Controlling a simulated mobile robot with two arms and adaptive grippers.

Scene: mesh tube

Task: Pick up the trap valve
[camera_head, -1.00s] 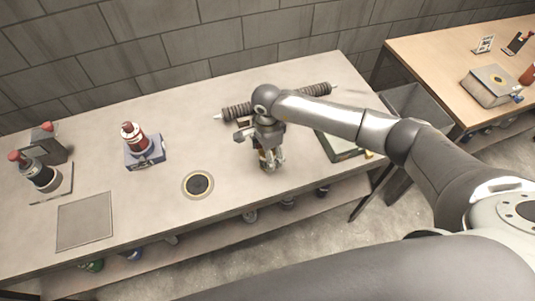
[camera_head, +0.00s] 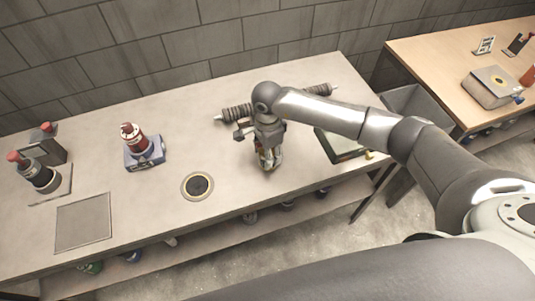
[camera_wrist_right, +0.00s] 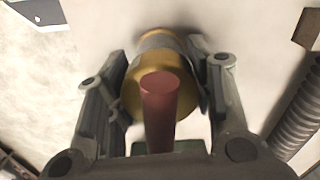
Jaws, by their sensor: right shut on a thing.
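The trap valve (camera_wrist_right: 160,95) shows in the right wrist view as a gold-coloured round body with a dark red stem pointing toward the camera. My right gripper (camera_wrist_right: 165,90) has its two fingers on either side of the gold body, shut on it. In the head view my right gripper (camera_head: 268,160) points down at the front middle of the grey table (camera_head: 225,225) and hides most of the valve. Whether the valve touches the table cannot be told. My left gripper is not in view.
A ribbed dark tube (camera_head: 237,113) lies behind the gripper. A red-and-white device on a blue-grey base (camera_head: 143,158) stands further left. A square plate (camera_head: 83,222) lies front left.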

